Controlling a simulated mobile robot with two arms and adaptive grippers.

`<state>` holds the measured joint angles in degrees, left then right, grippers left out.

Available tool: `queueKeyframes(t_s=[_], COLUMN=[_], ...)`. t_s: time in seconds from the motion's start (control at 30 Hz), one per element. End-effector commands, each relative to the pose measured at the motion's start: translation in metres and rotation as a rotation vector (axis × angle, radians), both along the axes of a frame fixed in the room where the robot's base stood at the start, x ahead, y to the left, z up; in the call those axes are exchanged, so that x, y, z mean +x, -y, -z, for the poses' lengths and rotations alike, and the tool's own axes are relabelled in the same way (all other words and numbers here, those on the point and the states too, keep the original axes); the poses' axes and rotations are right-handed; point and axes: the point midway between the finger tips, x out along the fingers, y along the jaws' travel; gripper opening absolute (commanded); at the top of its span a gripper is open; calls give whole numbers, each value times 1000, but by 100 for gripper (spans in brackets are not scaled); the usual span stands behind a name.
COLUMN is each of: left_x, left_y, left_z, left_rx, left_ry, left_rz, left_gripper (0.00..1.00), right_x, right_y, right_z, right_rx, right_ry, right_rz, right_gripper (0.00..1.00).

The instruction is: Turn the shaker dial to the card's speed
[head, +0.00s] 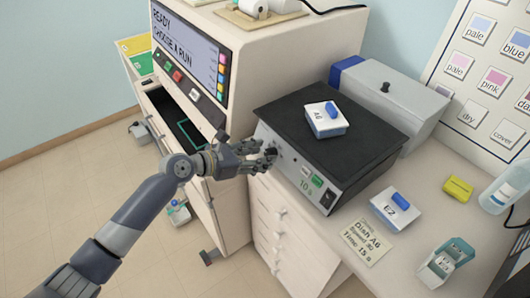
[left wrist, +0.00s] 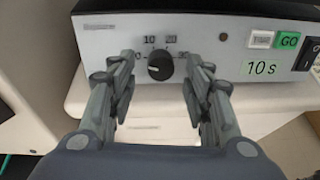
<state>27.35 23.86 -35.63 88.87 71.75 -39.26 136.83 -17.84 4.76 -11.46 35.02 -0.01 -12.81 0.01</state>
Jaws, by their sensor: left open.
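The shaker (head: 330,135) has a dark top and a pale front panel. Its round black dial (left wrist: 160,65) sits low on the panel in the left wrist view, with 10, 20 and 30 printed around it. A pale mark shows on the dial's left side; the exact setting is hard to tell. My left gripper (head: 272,158) is open at the front panel. In the left wrist view its fingers (left wrist: 160,80) stand on either side of the dial, apart from it. The card (head: 367,241) lies on the bench and reads Dish A6; its speed figure is too small to be sure of.
A dish labelled A6 (head: 327,119) rests on the shaker top. A dish labelled E2 (head: 396,208) stands right of the shaker. GO (left wrist: 289,41) and a 10 s display (left wrist: 261,68) are on the panel. A cabinet with a screen (head: 190,50) stands left.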

Motion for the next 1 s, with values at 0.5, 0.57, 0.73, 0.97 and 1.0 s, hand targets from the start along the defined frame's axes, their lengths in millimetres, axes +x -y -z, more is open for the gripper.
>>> queueKeyframes(t_s=[0.5,0.57,0.73,0.97,1.0], left_x=[12,12,12,12,12], left_y=[18,18,18,17,17], left_z=[9,9,9,9,9], left_rx=[0,0,0,2,4], left_ry=[2,2,2,3,6], left_rz=[-1,-1,-1,-1,1], left_gripper=[46,46,7,2,2], right_x=[22,20,14,12,12], right_y=[-2,-2,-4,-7,-6], right_z=[-2,-2,-1,-1,-2], right_rx=[4,5,6,8,8], right_ry=[34,31,21,19,19], right_rz=[1,1,2,2,2], right_gripper=[0,0,0,0,0])
